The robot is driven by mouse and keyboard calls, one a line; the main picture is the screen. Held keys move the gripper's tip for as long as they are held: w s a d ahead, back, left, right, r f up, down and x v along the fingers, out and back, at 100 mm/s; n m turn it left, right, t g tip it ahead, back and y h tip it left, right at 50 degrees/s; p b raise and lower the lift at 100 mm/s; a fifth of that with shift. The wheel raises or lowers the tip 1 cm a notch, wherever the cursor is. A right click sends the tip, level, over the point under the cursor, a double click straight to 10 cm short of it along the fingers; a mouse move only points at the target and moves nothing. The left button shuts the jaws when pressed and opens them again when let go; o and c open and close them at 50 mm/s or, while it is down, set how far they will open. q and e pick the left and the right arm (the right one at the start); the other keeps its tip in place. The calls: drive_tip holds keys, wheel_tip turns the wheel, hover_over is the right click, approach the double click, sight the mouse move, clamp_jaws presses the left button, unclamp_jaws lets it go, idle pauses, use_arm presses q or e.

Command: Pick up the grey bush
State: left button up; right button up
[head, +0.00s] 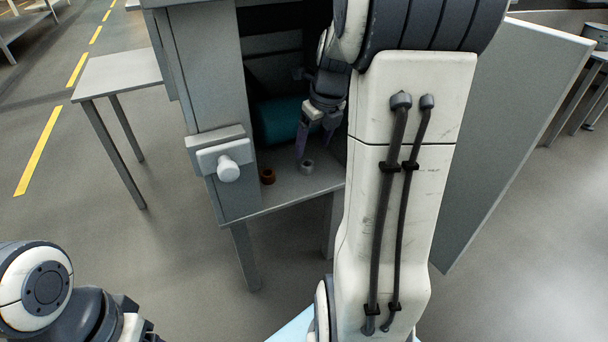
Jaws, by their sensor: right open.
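The grey bush (307,167) is a small ring standing on the floor of the open grey cabinet. A copper-brown bush (268,177) stands to its left, nearer the cabinet's left wall. My right gripper (311,142) reaches into the cabinet and points down, with its fingers just above and beside the grey bush. The fingers are open, and the grey bush rests on the cabinet floor. Whether a finger touches it cannot be told. My left arm shows at the bottom left, but its gripper is outside the picture.
A teal drum (278,121) lies behind the bushes inside the cabinet. The cabinet's left wall carries a white knob (228,169). The open door (510,140) stands at the right. A small grey table (117,74) is at the left. My right arm hides the cabinet's right side.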

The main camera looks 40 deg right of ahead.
sight(307, 164)
drive_tip(key=b+x, duration=0.4)
drive_tip(key=x, duration=0.3)
drive_tip(key=shift+f+b, duration=0.1)
drive_tip(key=shift+b, duration=0.3)
clamp_jaws()
